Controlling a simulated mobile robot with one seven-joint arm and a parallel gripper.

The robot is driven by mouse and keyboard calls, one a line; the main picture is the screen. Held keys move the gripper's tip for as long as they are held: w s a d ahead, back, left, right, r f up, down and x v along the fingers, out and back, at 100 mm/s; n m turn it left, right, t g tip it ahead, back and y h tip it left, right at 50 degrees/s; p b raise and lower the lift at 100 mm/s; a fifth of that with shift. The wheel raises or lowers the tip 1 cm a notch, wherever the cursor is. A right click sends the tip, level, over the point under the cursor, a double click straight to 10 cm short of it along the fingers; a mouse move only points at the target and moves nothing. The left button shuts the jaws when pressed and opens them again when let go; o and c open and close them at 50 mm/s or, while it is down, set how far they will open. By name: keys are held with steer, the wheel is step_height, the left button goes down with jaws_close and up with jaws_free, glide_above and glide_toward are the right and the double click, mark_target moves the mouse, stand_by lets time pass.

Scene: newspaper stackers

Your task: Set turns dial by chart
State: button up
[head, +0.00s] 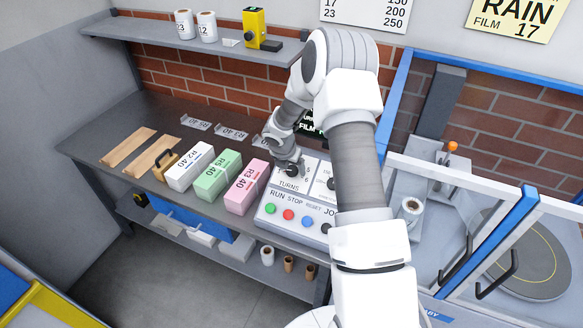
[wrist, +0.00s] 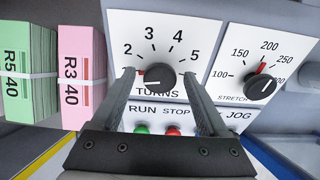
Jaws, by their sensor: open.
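The turns dial (wrist: 160,76) is a dark round knob on a white panel, marked 2 to 5 around its top. Its red pointer faces left, below the 2; any mark there is hidden by my left finger. My gripper (wrist: 159,82) is open, one finger on each side of the knob; I cannot tell whether they touch it. In the head view my gripper (head: 291,168) is over the turns area, largely hiding the dial. The chart (head: 364,14) on the wall is cut off by the top edge; 17, 23, 150, 200 and 250 show.
The stretch dial (wrist: 262,84) points up near 200. Coloured buttons (head: 288,214) line the panel's front. White, green (head: 217,175) and pink (head: 246,187) bundles stand left of it. A poster (head: 515,18) reads RAIN, FILM 17. A dark sign behind my arm is partly hidden.

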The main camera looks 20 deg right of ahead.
jaws_close()
stand_by(0.4)
